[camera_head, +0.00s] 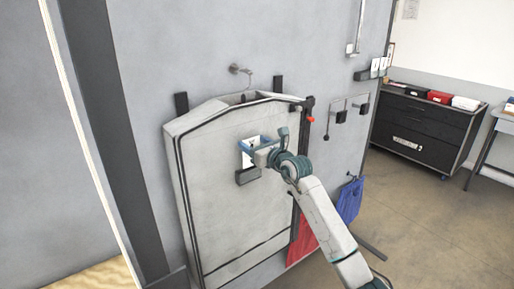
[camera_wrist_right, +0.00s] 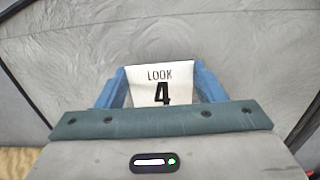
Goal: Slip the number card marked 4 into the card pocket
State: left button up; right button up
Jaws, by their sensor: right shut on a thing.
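The number card (camera_head: 247,159) is white; in the right wrist view the card (camera_wrist_right: 160,82) reads "LOOK" above a large 4. My right gripper (camera_head: 254,144) is shut on it, with a blue finger at each side in the wrist view. The card pocket (camera_head: 246,177) is a small dark holder on the front of the pale garment bag (camera_head: 232,220). The card stands upright just above the pocket in the head view. I cannot tell whether its lower edge is inside. The wrist view does not show the pocket. My left gripper is out of view.
The garment bag hangs from a wall hook (camera_head: 238,69). A red bag (camera_head: 302,240) and a blue bag (camera_head: 350,199) hang low to its right. A small rack with white cards (camera_head: 377,69) is on the wall. A dark drawer cabinet (camera_head: 425,130) stands at the back right.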

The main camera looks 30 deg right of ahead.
jog(key=shift+w+a+f+b, duration=0.15)
jog(key=shift+w+b, duration=0.15)
jog(key=shift+w, duration=0.35)
jog(key=shift+f+b, duration=1.55)
jog(key=shift+f, duration=0.8)
jog(key=o, duration=1)
jog(key=shift+o, duration=0.2)
